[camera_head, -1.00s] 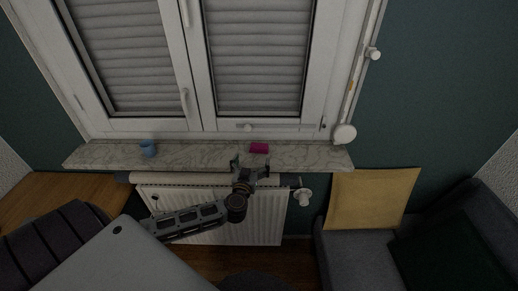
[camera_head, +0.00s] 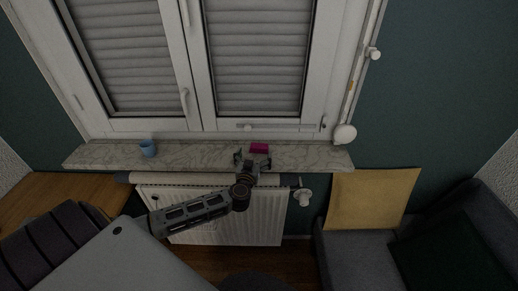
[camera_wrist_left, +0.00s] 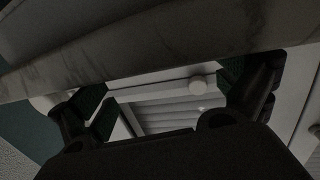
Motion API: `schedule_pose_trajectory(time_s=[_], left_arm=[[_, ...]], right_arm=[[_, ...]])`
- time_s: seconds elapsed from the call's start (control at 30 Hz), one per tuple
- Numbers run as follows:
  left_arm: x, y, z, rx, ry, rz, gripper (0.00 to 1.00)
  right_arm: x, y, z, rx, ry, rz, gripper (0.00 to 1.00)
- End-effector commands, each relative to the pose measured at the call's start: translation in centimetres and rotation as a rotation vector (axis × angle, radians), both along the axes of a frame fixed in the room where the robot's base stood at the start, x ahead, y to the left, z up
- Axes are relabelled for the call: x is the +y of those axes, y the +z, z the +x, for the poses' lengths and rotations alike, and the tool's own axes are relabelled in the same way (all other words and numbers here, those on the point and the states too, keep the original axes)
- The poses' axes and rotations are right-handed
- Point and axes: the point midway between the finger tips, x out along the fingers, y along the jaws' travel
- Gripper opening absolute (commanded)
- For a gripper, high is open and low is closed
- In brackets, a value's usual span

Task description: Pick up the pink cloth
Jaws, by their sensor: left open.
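The pink cloth (camera_head: 259,148) lies as a small folded rectangle on the marble window sill (camera_head: 205,156), near the window frame. My left gripper (camera_head: 253,160) is open and empty at the front part of the sill, just in front of the cloth and slightly to its left. It appears apart from the cloth. In the left wrist view the open fingers of my left gripper (camera_wrist_left: 165,95) show under a pale slab edge (camera_wrist_left: 160,50); the cloth does not show there. My right gripper is in neither view.
A white radiator (camera_head: 262,215) is below the sill. The window handle (camera_head: 184,97) and frame rise behind. The sill's right part is clear.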

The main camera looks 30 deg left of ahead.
Motion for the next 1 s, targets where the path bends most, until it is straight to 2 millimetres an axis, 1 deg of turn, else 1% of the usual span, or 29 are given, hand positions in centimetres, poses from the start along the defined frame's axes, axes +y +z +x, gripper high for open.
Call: schedule_pose_trajectory(time_s=[0.17,0.7,1.0], left_arm=[[0.1,0.0,0.6,-0.001,0.0,0.0,1.0],[1.0,0.0,4.5,-0.001,0.0,0.0,1.0],[1.3,0.0,5.0,0.0,0.0,0.0,1.0]], right_arm=[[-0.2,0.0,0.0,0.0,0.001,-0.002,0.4],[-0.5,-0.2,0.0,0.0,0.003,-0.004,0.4],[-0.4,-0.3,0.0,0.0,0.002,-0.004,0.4]])
